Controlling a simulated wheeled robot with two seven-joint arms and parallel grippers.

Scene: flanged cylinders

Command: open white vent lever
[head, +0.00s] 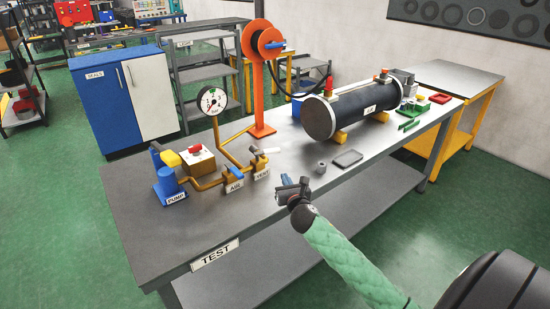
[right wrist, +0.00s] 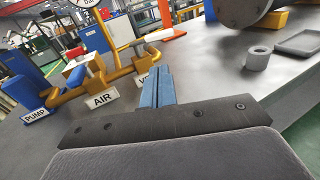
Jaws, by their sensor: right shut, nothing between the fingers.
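The white vent lever (head: 271,150) sticks out to the right from the top of the vent valve (head: 260,160), at the right end of the yellow pipe run on the bench. The VENT label (head: 262,173) is below it. My right gripper (head: 285,180) is in front of the valve and to its right, near the bench's front edge, apart from the lever. Its blue fingers (right wrist: 157,86) are together with nothing between them. In the right wrist view they partly cover the vent label (right wrist: 145,78). My left gripper is not in view.
The AIR valve (head: 232,174), pressure gauge (head: 211,100) and blue pump (head: 168,186) stand left of the vent. An orange reel stand (head: 259,100) is behind. A black flanged cylinder (head: 352,110), grey ring (head: 320,167) and grey tray (head: 347,158) lie to the right.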

